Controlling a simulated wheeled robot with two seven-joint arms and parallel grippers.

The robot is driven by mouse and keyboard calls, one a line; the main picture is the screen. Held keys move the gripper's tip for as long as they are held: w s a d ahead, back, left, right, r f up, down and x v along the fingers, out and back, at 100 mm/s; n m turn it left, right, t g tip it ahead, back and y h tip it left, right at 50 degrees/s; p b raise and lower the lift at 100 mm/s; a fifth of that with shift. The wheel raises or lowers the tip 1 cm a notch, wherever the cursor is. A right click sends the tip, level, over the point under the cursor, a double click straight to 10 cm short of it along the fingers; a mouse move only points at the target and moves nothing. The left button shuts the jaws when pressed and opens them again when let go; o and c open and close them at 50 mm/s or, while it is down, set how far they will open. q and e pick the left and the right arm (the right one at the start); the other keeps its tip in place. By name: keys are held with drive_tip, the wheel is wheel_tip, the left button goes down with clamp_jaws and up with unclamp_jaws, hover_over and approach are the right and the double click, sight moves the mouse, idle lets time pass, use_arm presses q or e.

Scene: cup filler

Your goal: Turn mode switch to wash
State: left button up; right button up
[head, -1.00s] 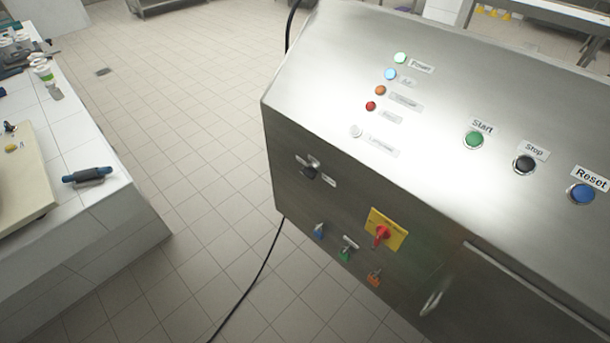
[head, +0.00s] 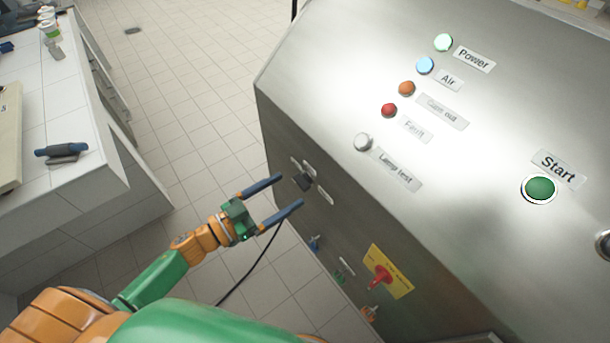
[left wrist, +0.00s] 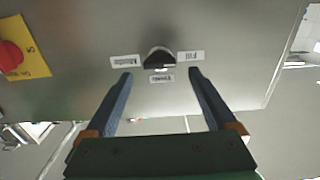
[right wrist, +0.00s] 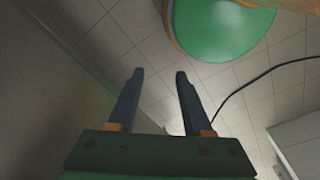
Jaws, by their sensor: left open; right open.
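The mode switch is a dark knob (head: 303,182) on the machine's side panel, with small labels around it. In the left wrist view the knob (left wrist: 160,59) sits centred just beyond my fingertips, with one label on each side and one below it; their words are too small to read surely. My left gripper (head: 290,190) is open in front of the knob, with a finger to either side and nothing between them; I see no contact. My right gripper (right wrist: 160,74) is open and empty, seen only in its wrist view, away from the switch.
A red rotary switch on a yellow plate (head: 399,285) is lower right of the knob. Lamps and the green Start button (head: 539,188) are on the sloped top. A black cable (head: 250,270) lies on the floor. A tiled counter (head: 75,120) stands left.

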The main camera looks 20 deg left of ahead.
sight(298, 184)
use_arm(q)
drive_tip(key=x, duration=0.3)
drive_tip(key=shift+d+r, duration=0.15)
drive_tip(key=shift+w+d, duration=0.2)
drive_tip(key=shift+w, duration=0.2)
drive_tip(key=shift+s+a, duration=0.1)
drive_tip(key=shift+s, duration=0.1)
drive_tip(key=c, duration=1.4)
use_arm(e)
drive_tip(key=shift+s+a+r, duration=0.15)
drive_tip(key=shift+s+r, duration=0.1)
drive_tip(key=shift+s, duration=0.05)
